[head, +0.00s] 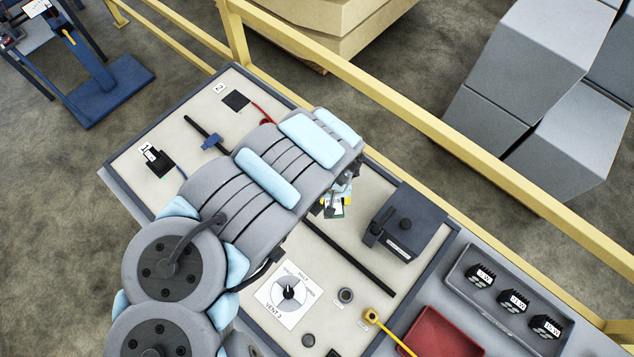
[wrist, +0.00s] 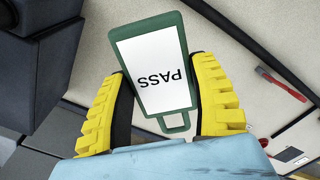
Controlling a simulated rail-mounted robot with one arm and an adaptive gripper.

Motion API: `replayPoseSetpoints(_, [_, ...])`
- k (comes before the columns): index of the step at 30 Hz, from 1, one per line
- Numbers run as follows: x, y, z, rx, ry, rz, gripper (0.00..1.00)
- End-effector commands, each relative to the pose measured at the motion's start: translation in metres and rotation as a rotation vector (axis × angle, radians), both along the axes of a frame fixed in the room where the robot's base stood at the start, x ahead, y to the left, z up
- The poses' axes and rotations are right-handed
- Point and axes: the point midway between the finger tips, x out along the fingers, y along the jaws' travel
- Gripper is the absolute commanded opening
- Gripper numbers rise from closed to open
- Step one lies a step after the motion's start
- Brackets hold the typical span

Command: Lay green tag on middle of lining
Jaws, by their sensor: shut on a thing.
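A green tag with a white face reading "PASS" (wrist: 155,68) is held between the yellow ridged fingers of my gripper (wrist: 163,105). In the head view, the tag's lower part (head: 334,209) shows below my gripper (head: 340,194), whose upper parts are hidden by my arm. The tag is over the cream lining (head: 322,256) of the trolley, right of the lining's middle in the picture. I cannot tell how high it is above the lining. The lining also shows behind the tag in the wrist view (wrist: 226,62).
A dark box (head: 408,222) stands right of my gripper. A black strip (head: 350,258) crosses the lining. A yellow rail (head: 420,125) runs behind.

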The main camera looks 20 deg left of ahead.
Motion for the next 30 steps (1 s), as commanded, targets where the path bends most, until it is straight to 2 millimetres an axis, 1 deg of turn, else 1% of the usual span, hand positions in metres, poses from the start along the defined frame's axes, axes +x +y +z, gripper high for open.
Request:
replayPoseSetpoints(1, [0.004, 0.004, -0.008, 0.003, -0.004, 0.0, 0.27])
replayPoseSetpoints(8, [0.014, 0.015, -0.015, 0.001, 0.0, 0.0, 0.27])
replayPoseSetpoints(17, [0.027, 0.026, -0.019, -0.004, -0.002, -0.001, 0.27])
replayPoseSetpoints(30, [0.05, 0.053, -0.037, -0.004, 0.0, -0.001, 0.27])
